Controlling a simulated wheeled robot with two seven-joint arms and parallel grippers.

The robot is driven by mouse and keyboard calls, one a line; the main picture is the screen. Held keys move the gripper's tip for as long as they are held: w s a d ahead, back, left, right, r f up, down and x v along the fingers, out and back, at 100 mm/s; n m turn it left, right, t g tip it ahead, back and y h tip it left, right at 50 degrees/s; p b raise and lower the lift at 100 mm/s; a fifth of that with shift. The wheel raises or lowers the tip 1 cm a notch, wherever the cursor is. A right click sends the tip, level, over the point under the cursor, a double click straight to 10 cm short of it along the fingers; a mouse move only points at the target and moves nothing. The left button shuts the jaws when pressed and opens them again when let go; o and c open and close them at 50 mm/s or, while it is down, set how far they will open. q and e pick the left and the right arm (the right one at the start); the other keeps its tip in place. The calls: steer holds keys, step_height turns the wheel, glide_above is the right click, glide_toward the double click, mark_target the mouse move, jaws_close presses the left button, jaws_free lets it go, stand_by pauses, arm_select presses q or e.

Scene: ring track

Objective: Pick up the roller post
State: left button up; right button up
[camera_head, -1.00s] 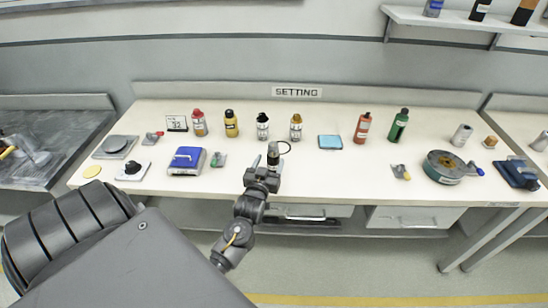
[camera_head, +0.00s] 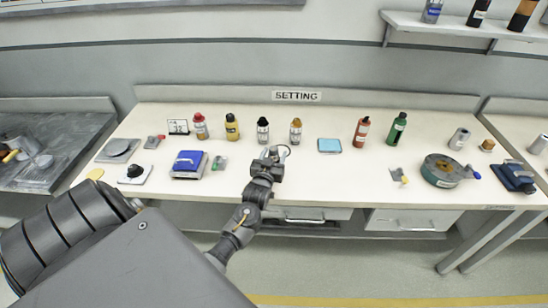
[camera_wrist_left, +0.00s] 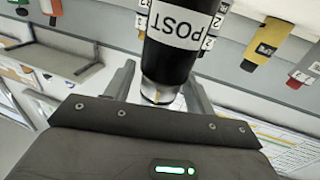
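The roller post (camera_wrist_left: 178,45) fills the upper middle of the left wrist view. It is a black cylinder with a white label reading POST and a metal end towards my palm. My left gripper (camera_wrist_left: 160,85) has its fingers spread on either side of that metal end, with a gap showing at the left finger. In the head view my left gripper (camera_head: 267,158) is over the middle of the table's front part and hides most of the post. A thin loop shows just right of the fingers. My right gripper is not in view.
The white table (camera_head: 330,182) carries several bottles along the back, including a red one (camera_head: 361,131) and a green one (camera_head: 397,128). A blue box (camera_head: 188,163) stands left of my gripper. A round reel (camera_head: 441,170) is at right.

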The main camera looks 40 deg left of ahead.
arm_select(q)
steer(key=c, duration=1)
steer(key=shift+r, duration=0.15)
